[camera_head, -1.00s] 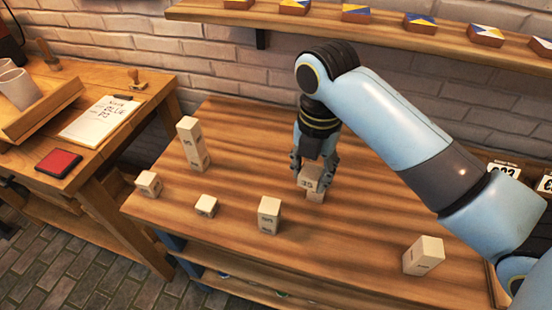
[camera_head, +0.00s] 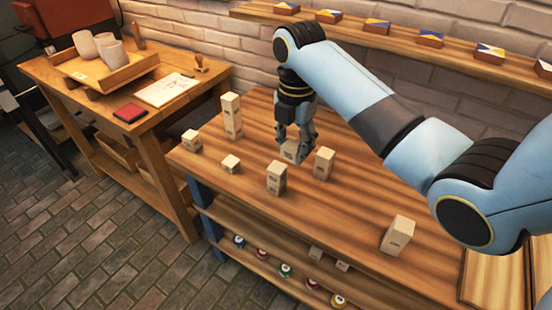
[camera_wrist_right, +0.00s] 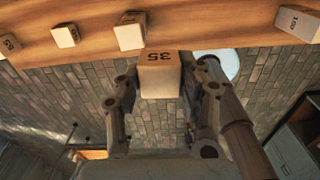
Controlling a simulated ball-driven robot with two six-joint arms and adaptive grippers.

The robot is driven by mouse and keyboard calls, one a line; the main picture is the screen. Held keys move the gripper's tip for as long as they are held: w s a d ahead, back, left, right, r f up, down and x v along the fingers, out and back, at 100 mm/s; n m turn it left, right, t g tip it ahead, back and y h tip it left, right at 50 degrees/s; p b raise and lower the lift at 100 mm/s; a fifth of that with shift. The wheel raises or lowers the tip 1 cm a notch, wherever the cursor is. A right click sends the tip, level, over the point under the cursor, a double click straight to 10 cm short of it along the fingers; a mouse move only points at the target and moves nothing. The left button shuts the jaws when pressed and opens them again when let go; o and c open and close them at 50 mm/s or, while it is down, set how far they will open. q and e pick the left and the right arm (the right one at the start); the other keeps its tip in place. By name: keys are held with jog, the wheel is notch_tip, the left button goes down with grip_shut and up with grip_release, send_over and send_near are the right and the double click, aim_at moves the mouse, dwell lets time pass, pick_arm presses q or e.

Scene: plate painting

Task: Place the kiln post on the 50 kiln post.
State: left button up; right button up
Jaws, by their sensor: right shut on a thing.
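My right gripper (camera_head: 290,142) is shut on a pale wooden kiln post (camera_head: 290,151) and appears to hold it above the workbench. In the right wrist view the held post (camera_wrist_right: 160,78) reads "35" and sits between the two fingers (camera_wrist_right: 160,88). One upright post (camera_head: 324,163) stands just right of the gripper, another (camera_head: 276,178) stands in front. A short post (camera_head: 231,163), a small post (camera_head: 192,140) and a tall post or stack (camera_head: 232,117) stand to the left. A post (camera_head: 398,235) stands at the right. I cannot read which is the 50 post. My left gripper is out of view.
The workbench top (camera_head: 340,205) is clear between the front posts and the right one. A side table (camera_head: 90,85) at left carries a tray of cups, a red pad (camera_head: 130,113) and a paper sheet (camera_head: 166,89). A wall shelf (camera_head: 395,42) holds several painted tiles.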

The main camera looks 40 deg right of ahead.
send_over(277, 168)
jog(key=f, duration=0.2)
jog(key=shift+s+f, duration=0.2)
jog(key=shift+f, duration=0.1)
jog(key=shift+w+f, duration=0.15)
jog(key=shift+w, duration=0.1)
jog(key=shift+f, duration=0.35)
notch_tip(277, 168, down, 2)
jog(key=shift+f, duration=0.7)
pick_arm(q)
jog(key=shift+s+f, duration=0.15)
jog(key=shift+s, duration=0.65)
pick_arm(e)
jog(key=shift+f, duration=0.1)
